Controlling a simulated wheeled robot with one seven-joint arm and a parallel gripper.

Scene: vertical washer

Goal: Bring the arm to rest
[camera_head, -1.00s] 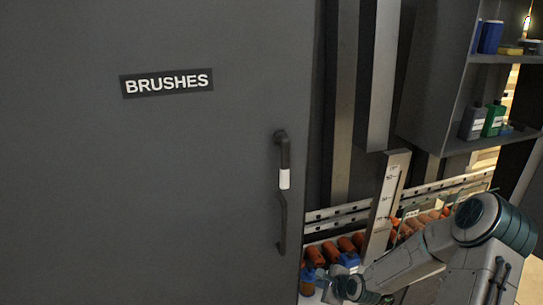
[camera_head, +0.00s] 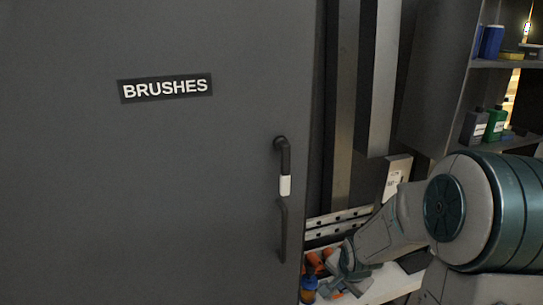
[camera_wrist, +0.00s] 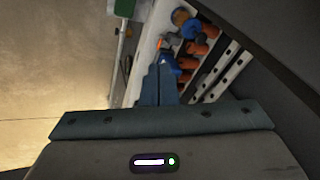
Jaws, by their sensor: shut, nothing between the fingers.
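My arm (camera_head: 395,225) fills the lower right of the head view, with its large round joint close to the camera. My gripper shows in the wrist view (camera_wrist: 161,72), where its two blue-grey fingers are together with nothing between them. In the head view the hand end of the arm is low, right of the dark cabinet door, and its fingertips are hard to make out there. The fingers point toward a pale shelf (camera_wrist: 142,62) with orange and blue items; whether they touch anything cannot be told.
The dark door (camera_head: 150,200) marked BRUSHES (camera_head: 166,88) fills the left, with a vertical handle (camera_head: 284,190). Orange-and-blue items (camera_wrist: 188,45) stand beside perforated rails (camera_wrist: 215,72). Shelves with bottles (camera_head: 485,125) are at the upper right. Bare floor (camera_wrist: 50,70) shows left in the wrist view.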

